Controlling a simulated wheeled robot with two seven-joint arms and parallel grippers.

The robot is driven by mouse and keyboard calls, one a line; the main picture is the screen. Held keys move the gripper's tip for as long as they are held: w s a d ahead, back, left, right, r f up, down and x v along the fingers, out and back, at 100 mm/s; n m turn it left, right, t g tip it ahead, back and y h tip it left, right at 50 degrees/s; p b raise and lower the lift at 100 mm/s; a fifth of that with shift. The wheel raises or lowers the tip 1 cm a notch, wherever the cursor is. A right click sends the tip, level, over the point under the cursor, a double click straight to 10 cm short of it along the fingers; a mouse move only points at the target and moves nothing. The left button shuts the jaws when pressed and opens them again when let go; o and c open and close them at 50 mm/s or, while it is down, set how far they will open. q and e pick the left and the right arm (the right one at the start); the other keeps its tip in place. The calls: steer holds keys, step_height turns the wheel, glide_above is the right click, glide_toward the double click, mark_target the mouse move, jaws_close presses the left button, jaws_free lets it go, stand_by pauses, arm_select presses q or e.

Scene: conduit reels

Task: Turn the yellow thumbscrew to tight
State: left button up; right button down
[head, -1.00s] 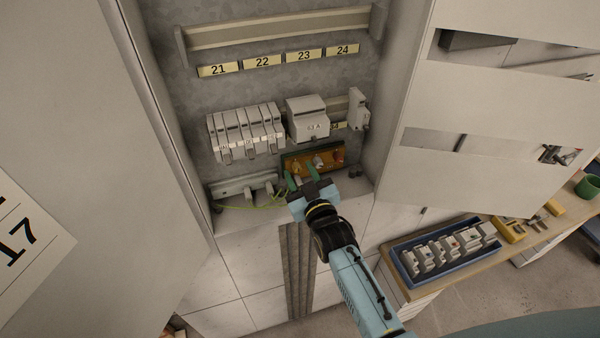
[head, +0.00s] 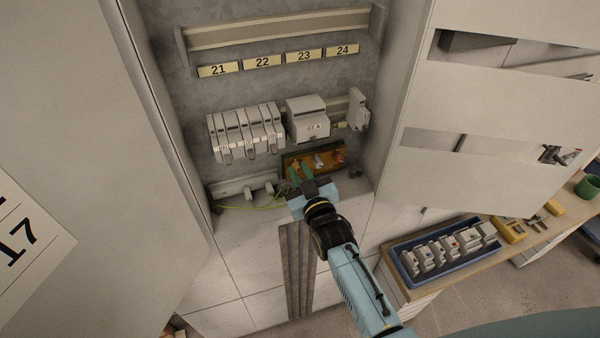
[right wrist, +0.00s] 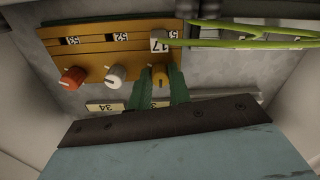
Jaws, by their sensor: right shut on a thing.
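The yellow thumbscrew (right wrist: 160,80) is on the orange terminal panel (right wrist: 97,47) low in the cabinet, and the panel also shows in the head view (head: 328,158). A white thumbscrew (right wrist: 116,75) and a red thumbscrew (right wrist: 73,77) sit beside it on the same panel. My right gripper (head: 301,173) reaches up to the panel's left end. In the right wrist view its green fingers (right wrist: 161,88) are on either side of the yellow thumbscrew, shut on it. The fingers hide part of the screw, and I cannot read how tight it is. My left gripper is not in view.
A green-yellow wire (right wrist: 235,42) with a tag 17 runs from the panel close to the fingers. Grey modules (head: 245,133) and a larger block (head: 307,120) sit above. The open cabinet door (head: 490,105) stands on the right, with a blue tray (head: 405,279) of modules below.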

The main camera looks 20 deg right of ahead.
steer(key=m, duration=0.3)
steer(key=shift+p, duration=0.3)
steer(key=m, duration=0.5)
steer(key=shift+m, duration=0.4)
steer(key=m, duration=0.3)
steer(key=shift+m, duration=0.4)
steer(key=m+b, duration=0.1)
steer(key=m, duration=0.4)
steer(key=shift+a+f+m, duration=0.1)
steer(key=shift+m, duration=0.2)
steer(key=m+b, duration=0.1)
steer(key=m, duration=0.4)
steer(key=shift+m+h, duration=0.3)
steer(key=shift+m, duration=0.1)
